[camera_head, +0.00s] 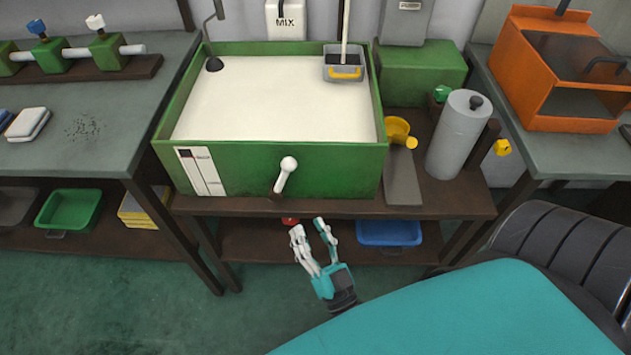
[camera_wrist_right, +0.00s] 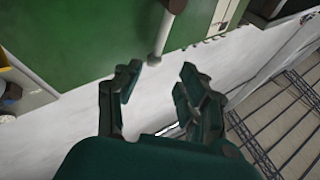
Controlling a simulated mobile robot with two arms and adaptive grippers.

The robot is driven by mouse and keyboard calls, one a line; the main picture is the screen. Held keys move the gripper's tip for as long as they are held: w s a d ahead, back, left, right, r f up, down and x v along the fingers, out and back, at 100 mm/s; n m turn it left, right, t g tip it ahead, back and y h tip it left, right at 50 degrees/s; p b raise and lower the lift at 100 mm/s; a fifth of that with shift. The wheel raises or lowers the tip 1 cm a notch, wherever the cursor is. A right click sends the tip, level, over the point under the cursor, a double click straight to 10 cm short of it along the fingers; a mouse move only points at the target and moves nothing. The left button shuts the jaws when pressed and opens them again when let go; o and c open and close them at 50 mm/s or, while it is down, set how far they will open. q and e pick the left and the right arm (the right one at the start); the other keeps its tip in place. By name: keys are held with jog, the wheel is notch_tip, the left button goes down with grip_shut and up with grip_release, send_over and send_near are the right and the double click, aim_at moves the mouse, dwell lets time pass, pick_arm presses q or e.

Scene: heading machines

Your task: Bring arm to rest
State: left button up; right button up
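My right gripper (camera_head: 309,231) is open and empty in the head view, with its fingers spread. It appears in front of the brown bench, below the white-knobbed lever (camera_head: 286,174) on the green box's front. The right wrist view also shows the gripper (camera_wrist_right: 158,78) with its two fingers apart and nothing between them. A pale rounded lever end (camera_wrist_right: 154,61) shows just beyond the fingertips there; I cannot tell whether they touch. My teal right arm fills the lower right of the head view. My left gripper is out of view.
The green box (camera_head: 330,165) with a white inside stands on the brown bench (camera_head: 445,195). A blue bin (camera_head: 389,233) sits on the lower shelf. The green floor (camera_head: 130,305) at lower left is clear.

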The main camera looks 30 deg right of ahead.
jog(key=shift+f, duration=0.1)
dwell(0.7)
jog(key=s+a+f+n+g+y+p, duration=0.1)
jog(key=s+f+n+g+y, duration=0.3)
jog(key=f, duration=1)
jog(key=s+a+f+n+g+p, duration=0.15)
jog(key=f+g, duration=0.55)
jog(key=f, duration=0.7)
jog(key=s+d+f+g, duration=0.2)
jog(key=s+f+g, duration=0.1)
jog(key=s+f, duration=0.2)
jog(key=s+d+f+n+g+h, duration=0.1)
jog(key=s+f+g, duration=0.3)
jog(key=s, duration=0.6)
jog(key=s+d+f+g, duration=0.3)
jog(key=s+f, duration=0.3)
jog(key=s, duration=0.1)
jog(key=shift+s+d+f+g+h, duration=0.3)
jog(key=shift+f, duration=0.05)
